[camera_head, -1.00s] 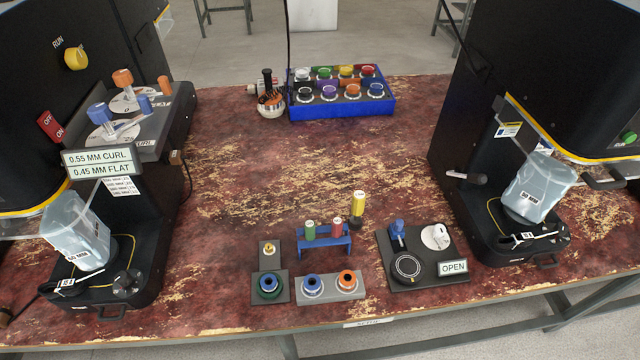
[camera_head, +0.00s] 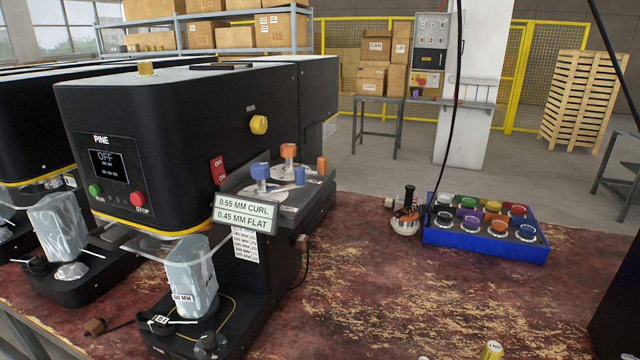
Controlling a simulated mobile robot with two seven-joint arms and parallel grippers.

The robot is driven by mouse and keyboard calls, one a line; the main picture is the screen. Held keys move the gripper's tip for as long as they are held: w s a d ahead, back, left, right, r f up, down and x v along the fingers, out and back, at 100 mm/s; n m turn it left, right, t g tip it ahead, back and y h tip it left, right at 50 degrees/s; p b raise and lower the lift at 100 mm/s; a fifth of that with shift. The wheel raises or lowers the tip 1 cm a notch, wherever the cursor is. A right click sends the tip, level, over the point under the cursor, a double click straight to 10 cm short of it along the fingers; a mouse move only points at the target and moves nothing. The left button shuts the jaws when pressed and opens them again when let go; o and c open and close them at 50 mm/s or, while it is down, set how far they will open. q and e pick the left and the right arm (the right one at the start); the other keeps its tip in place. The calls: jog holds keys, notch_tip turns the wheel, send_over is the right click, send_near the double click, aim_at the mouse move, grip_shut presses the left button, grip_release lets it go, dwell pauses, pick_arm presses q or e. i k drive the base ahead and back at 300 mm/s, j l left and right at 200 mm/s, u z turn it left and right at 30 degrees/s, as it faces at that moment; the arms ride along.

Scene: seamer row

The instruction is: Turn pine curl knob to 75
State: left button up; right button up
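The black machine marked PINE (camera_head: 150,150) stands on the left of the bench. On its side ledge are two dials with white scale plates, one with a blue knob (camera_head: 261,172) in front and one with an orange knob (camera_head: 288,152) behind. A smaller blue piece (camera_head: 300,175) and a smaller orange piece (camera_head: 322,165) stand to their right. A sign (camera_head: 243,212) below reads 0.55 MM CURL and 0.45 MM FLAT. The scale numbers are too small to read, and I cannot tell which knob is the curl one. Neither gripper is in view.
The machine's screen (camera_head: 108,170) shows OFF. A clear-wrapped 50 MM can (camera_head: 190,275) stands on its lower plate. The mid-right bench top is largely clear.

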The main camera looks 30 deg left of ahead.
aim_at(260, 171)
jog(key=u, duration=1.3)
